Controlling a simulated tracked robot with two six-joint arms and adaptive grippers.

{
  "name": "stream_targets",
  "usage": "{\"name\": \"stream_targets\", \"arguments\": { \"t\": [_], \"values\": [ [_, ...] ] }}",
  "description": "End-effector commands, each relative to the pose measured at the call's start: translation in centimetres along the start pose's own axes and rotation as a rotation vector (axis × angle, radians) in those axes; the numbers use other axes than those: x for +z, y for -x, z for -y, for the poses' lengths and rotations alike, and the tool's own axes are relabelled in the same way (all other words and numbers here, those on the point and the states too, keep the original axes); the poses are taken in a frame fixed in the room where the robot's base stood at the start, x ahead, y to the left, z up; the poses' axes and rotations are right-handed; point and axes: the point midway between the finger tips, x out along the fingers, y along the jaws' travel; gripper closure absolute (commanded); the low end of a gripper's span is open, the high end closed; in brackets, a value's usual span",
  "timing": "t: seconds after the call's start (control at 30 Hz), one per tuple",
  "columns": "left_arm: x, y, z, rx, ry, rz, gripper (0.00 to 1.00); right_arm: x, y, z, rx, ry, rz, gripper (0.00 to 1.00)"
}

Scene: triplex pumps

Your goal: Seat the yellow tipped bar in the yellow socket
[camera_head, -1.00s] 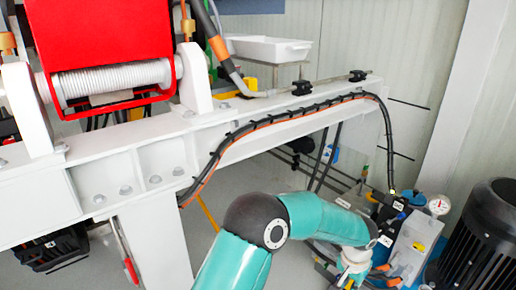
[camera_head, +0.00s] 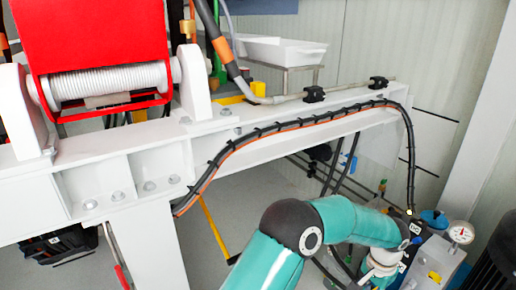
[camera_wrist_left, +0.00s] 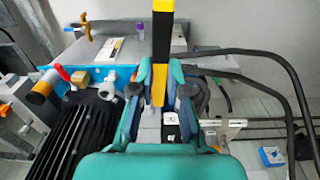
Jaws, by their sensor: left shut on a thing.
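My left gripper (camera_wrist_left: 160,100) is in the left wrist view with its teal fingers closed around a bar (camera_wrist_left: 162,40). The bar is black with a yellow tip at the picture's top edge, and a yellow-orange length shows between the fingers. It points away from the gripper. I cannot make out the yellow socket for certain in either view. My right gripper is not in view.
A white beam (camera_head: 115,170) with a black and orange cable along it crosses the head view. A pressure gauge (camera_head: 461,233) and dark motor stand at right. A white tray (camera_head: 285,50) is behind. In the wrist view, a black ribbed motor (camera_wrist_left: 75,140) lies left and cables run right.

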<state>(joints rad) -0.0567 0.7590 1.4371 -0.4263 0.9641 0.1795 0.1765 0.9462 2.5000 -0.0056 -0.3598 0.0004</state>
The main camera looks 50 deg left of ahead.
Motion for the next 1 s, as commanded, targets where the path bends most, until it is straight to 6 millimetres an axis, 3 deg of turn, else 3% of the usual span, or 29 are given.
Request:
{"name": "stream_targets", "arguments": {
  "t": [0.27, 0.43, 0.57, 0.73, 1.0],
  "values": [
    [0.1, 0.0, 0.7, -0.002, -0.266, 0.107, 1.00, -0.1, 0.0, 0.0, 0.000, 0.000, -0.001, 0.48],
    [-0.8, 0.8, 2.5, -0.032, -0.558, 0.195, 1.00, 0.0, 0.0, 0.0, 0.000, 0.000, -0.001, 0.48],
    [-2.0, 2.5, 4.7, -0.088, -0.836, 0.266, 1.00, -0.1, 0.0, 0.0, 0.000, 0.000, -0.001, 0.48],
    [-3.8, 7.3, 8.9, -0.189, -1.171, 0.347, 1.00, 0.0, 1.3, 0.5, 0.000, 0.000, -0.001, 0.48],
    [-5.4, 19.6, 17.9, -0.406, -1.582, 0.443, 1.00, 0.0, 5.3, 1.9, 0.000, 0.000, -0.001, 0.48]
  ]
}}
